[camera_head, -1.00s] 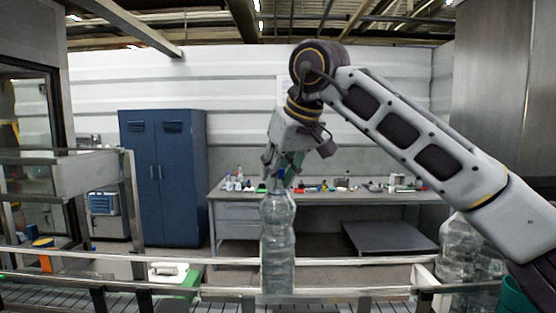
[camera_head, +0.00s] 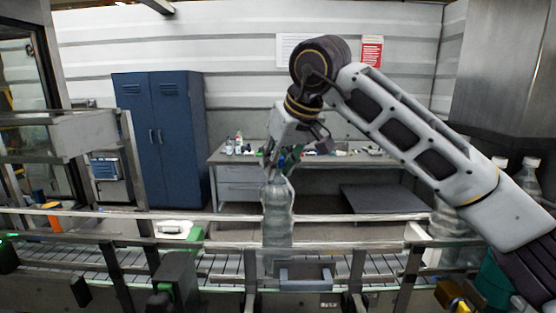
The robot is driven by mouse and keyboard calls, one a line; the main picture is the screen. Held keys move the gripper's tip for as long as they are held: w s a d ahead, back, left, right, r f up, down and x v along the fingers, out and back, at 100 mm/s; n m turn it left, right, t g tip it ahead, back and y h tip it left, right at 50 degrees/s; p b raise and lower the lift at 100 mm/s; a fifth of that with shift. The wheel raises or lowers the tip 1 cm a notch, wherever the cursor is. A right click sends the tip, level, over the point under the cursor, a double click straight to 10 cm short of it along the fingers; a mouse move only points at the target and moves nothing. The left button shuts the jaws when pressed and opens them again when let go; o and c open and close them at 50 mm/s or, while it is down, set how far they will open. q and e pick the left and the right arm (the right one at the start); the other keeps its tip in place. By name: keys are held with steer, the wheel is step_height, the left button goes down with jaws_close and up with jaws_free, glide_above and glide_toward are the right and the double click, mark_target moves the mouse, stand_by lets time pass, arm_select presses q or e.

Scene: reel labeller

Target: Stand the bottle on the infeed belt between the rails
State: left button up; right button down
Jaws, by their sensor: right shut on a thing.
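A clear plastic bottle (camera_head: 277,212) stands upright in the middle of the head view. My right gripper (camera_head: 280,163) comes down from above and is shut on the bottle's neck. The bottle is over the infeed belt (camera_head: 220,264), in front of the far rail (camera_head: 350,217). The near rail (camera_head: 345,244) runs across at the height of the bottle's lower part. I cannot tell whether the bottle's base touches the belt. My left gripper is not in view.
More clear bottles (camera_head: 447,232) stand at the right, partly behind my right arm. A grey block (camera_head: 305,277) sits at the belt's near side. Rail posts stand along the belt. A workbench (camera_head: 320,158) and a blue cabinet (camera_head: 162,140) are behind.

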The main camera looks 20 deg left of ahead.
mark_target(281, 173)
steer(key=shift+f, duration=2)
steer(key=c, duration=1.2)
jaws_free()
steer(key=shift+s+f, duration=0.1)
steer(key=shift+o, duration=0.2)
steer(key=b+v, duration=0.1)
steer(key=v, duration=1.1)
